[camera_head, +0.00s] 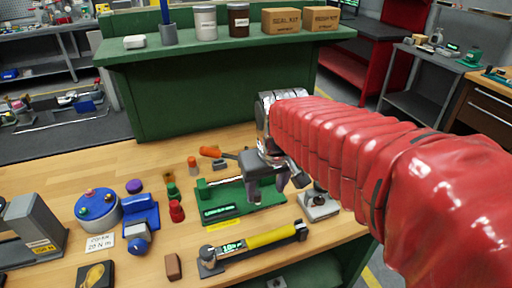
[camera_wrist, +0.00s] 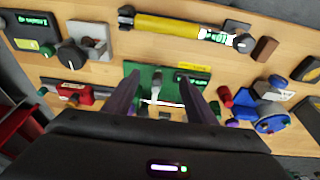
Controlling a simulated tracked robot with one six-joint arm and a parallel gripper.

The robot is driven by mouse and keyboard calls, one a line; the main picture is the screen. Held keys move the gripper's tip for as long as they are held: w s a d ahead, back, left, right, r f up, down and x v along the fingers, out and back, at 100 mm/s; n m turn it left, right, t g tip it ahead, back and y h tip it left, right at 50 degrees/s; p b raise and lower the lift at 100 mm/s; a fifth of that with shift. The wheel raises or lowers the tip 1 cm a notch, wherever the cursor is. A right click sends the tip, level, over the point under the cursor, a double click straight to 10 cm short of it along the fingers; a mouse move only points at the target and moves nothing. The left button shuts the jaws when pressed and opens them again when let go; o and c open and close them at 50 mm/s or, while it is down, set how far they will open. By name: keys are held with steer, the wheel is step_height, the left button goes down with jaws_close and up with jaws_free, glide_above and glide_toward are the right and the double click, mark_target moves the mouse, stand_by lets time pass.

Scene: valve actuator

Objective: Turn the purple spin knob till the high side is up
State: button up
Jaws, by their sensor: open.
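The purple knob (camera_head: 134,186) is a small, round, low piece on the wooden bench at left, behind the blue fixture. In the wrist view a purple bit (camera_wrist: 232,122) shows at the edge of my gripper body, mostly hidden. Which side of the knob is high cannot be made out. My gripper (camera_head: 272,188) hangs over the green board (camera_head: 225,207), well right of the knob. In the wrist view its two fingers (camera_wrist: 165,84) are apart, with the board's light-coloured part between them and nothing held.
Red (camera_head: 176,210) and green (camera_head: 172,191) pieces stand between the knob and the board. A blue fixture (camera_head: 142,215) and a round blue base (camera_head: 98,208) are near the knob. A yellow-handled wrench (camera_head: 268,238) lies in front. A green shelf (camera_head: 225,50) rises behind.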

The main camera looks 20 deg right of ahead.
steer(key=w+d+r+n+g, duration=0.1)
steer(key=w+d+n, duration=0.25)
steer(key=w, duration=0.45)
steer(key=w+d+n+g, duration=0.1)
steer(key=w+d+n, duration=0.3)
steer(key=w, duration=0.5)
steer(key=shift+w+d+r+n+g, duration=0.15)
steer(key=shift+w+r+n, duration=0.25)
steer(key=shift+r+n, duration=0.95)
steer(key=shift+w+r+n+g, duration=0.3)
steer(key=shift+r+n, duration=0.2)
steer(key=shift+n, duration=1.65)
steer(key=shift+w+d+r+n+g, duration=0.15)
steer(key=shift+w+r+n, duration=0.3)
steer(key=shift+r+n, duration=0.9)
steer(key=shift+a+f+n, duration=0.1)
steer(key=shift+f+n, duration=0.3)
steer(key=shift+f, duration=0.1)
step_height(320, 180, down, 14)
steer(key=shift+r, duration=0.1)
steer(key=shift+c, duration=0.4)
